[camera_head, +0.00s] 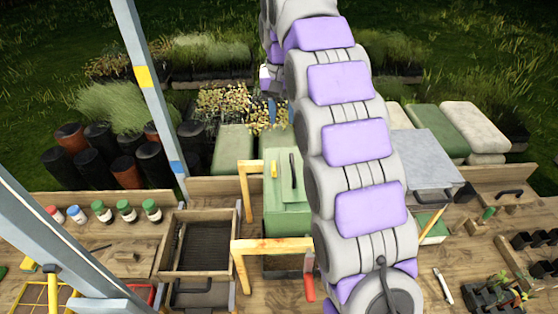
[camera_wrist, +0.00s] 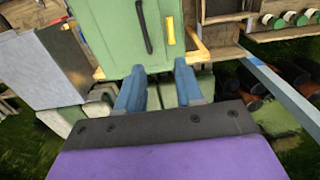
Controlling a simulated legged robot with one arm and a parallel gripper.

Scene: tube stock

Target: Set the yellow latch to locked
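The yellow latch (camera_head: 274,169) is a small upright bar on top of the green box (camera_head: 288,218), left of a black handle (camera_head: 292,171). In the wrist view the yellow latch (camera_wrist: 169,30) stands on the green box (camera_wrist: 115,30), to the right of the black handle (camera_wrist: 145,27). My gripper (camera_wrist: 160,88) has two blue fingers, spread apart with nothing held between them. The fingertips are near the box's edge, short of the latch in the picture. In the head view my purple and grey arm hides the right side of the box and part of my gripper.
Orange wooden frames (camera_head: 270,245) stand beside the green box. A dark-bottomed wooden tray (camera_head: 200,268) lies to the left, with capped jars (camera_head: 125,210) beyond it. A grey-lidded box (camera_head: 418,158) stands right of my arm. Slanted grey posts (camera_head: 150,95) cross the left side.

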